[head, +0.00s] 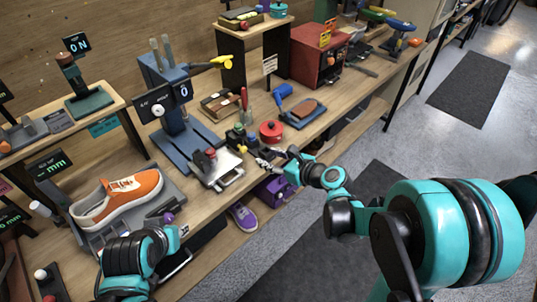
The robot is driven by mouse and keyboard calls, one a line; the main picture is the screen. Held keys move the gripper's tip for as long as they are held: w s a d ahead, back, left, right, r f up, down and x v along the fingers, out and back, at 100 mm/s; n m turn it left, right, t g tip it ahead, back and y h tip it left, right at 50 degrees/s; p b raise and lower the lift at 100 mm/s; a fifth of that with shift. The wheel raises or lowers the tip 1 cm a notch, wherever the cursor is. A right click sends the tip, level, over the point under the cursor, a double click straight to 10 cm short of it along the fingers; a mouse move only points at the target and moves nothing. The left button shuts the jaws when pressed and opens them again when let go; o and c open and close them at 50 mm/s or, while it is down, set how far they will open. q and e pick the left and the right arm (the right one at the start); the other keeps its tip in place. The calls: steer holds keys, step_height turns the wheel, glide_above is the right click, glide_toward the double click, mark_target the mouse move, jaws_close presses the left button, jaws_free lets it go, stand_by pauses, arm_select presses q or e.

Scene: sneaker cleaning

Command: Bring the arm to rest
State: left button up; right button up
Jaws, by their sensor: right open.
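My right arm reaches in from the right. Its gripper (268,158) is open near the front edge of the workbench, beside the red round tin (271,131) and small bottles. I see nothing held between its fingers. My left arm (135,262) shows at the lower left, in front of the sneaker. Its fingers cannot be made out. An orange and white sneaker (122,197) lies on a grey tray on the bench.
A blue press (178,118) stands mid-bench. A blue-handled brush (283,95) and a red box (317,60) are farther right. A purple shoe (243,217) sits below the bench edge. The grey floor (412,135) has dark mats and open room on the right.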

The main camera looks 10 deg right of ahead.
steer(key=s+d+n+g+h, duration=0.2)
steer(key=s+d+n+h, duration=0.2)
steer(key=s+n, duration=0.6)
steer(key=s+d+r+n+g+h, duration=0.1)
steer(key=s+d+n+h, duration=0.3)
steer(key=s+n, duration=0.6)
steer(key=n+g, duration=0.1)
steer(key=n, duration=0.7)
steer(key=shift+s+r+n, duration=0.15)
steer(key=shift+s+n, duration=0.25)
